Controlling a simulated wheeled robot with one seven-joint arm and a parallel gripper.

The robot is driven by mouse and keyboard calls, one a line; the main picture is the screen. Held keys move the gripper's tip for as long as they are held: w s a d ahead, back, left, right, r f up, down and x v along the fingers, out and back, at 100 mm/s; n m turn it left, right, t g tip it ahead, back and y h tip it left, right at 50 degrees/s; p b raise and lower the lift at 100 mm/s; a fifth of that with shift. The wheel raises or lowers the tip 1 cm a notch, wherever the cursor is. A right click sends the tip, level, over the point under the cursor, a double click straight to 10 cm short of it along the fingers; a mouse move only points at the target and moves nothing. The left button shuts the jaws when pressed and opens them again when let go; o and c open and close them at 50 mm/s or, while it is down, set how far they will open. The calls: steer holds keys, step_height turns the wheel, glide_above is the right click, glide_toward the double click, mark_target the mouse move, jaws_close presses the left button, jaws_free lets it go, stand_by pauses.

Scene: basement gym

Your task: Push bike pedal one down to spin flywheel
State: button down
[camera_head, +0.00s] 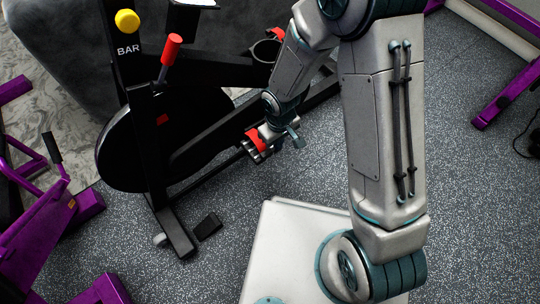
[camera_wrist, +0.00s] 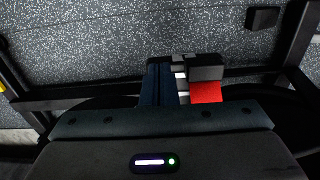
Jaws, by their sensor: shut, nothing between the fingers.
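The exercise bike has a black frame (camera_head: 215,148) and a dark round flywheel (camera_head: 125,150) on its left side in the head view. A pedal with a red part and dark and pale parts (camera_head: 254,143) sits to the right of the flywheel. In the wrist view the red and black pedal (camera_wrist: 206,92) lies just right of my shut dark-blue fingers (camera_wrist: 160,86). My gripper (camera_head: 268,133) is beside the pedal in the head view, with nothing held. I cannot tell whether the fingers touch the pedal; its crank is mostly hidden.
A small black block (camera_head: 208,226) shows low near the bike's front foot (camera_head: 177,232). A red knob (camera_head: 171,48) and yellow knob (camera_head: 127,21) are on the frame. Purple gym equipment (camera_head: 45,225) stands at left, with more (camera_head: 506,92) at right. Speckled floor (camera_head: 480,210) is open at right.

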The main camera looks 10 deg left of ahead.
steer(key=shift+f+b, duration=1.55)
steer(key=shift+f, duration=0.5)
steer(key=w+d+f, duration=0.2)
steer(key=f, duration=0.4)
steer(key=w+d+f, duration=0.1)
steer(key=w+f, duration=0.1)
steer(key=f, duration=0.3)
steer(key=s+d+r+p, duration=0.3)
steer(key=s+d+r, duration=0.2)
steer(key=s+d, duration=0.5)
steer(key=shift+s+d+r, duration=0.2)
steer(key=shift+s+d, duration=0.15)
steer(key=shift+d, duration=0.85)
steer(key=shift+w, duration=0.1)
